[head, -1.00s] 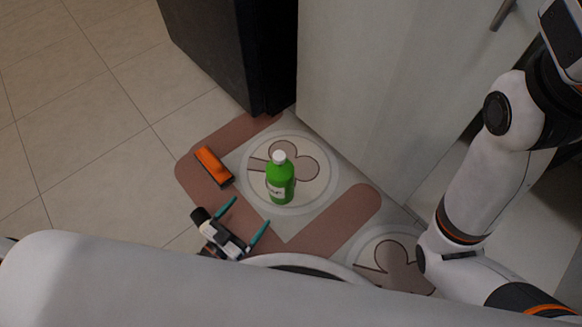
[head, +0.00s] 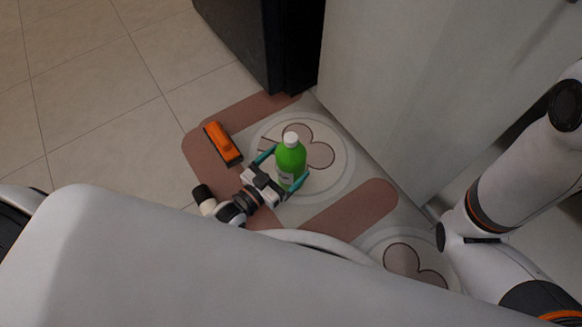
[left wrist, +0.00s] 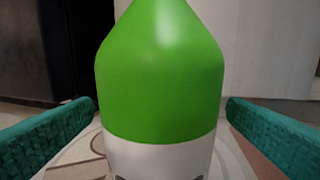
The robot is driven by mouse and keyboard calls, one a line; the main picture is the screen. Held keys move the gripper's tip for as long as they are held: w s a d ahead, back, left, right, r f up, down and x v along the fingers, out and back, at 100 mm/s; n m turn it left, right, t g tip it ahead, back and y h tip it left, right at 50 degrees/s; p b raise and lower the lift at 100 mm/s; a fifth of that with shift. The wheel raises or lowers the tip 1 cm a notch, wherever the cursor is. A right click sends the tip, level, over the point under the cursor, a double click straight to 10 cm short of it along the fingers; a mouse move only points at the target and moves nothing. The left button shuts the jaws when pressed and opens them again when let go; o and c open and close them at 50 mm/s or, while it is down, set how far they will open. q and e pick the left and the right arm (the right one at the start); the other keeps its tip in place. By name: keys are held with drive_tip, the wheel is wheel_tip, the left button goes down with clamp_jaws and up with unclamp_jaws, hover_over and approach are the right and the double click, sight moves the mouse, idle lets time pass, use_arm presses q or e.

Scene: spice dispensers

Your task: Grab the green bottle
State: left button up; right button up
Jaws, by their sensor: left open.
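The green bottle (head: 291,158) has a white cap and a white label and stands upright on the patterned mat (head: 345,215). My left gripper (head: 282,172) is open, with its two teal fingers on either side of the bottle. In the left wrist view the green bottle (left wrist: 160,75) fills the middle, between the open fingers, with a visible gap to each finger. Its cap is out of that view. My right arm shows at the right of the head view, but its gripper is not in view.
An orange brush-like object (head: 222,143) lies on the mat to the left of the bottle. A dark cabinet (head: 265,45) and a pale cabinet front (head: 400,80) stand behind the mat. Tiled floor (head: 90,90) at the left is clear.

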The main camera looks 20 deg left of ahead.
use_arm(q)
drive_tip(key=shift+b+x, duration=0.35)
drive_tip(key=shift+x, duration=0.9)
drive_tip(key=c, duration=1.4)
drive_tip(key=shift+c, duration=0.3)
drive_tip(key=shift+r, duration=0.15)
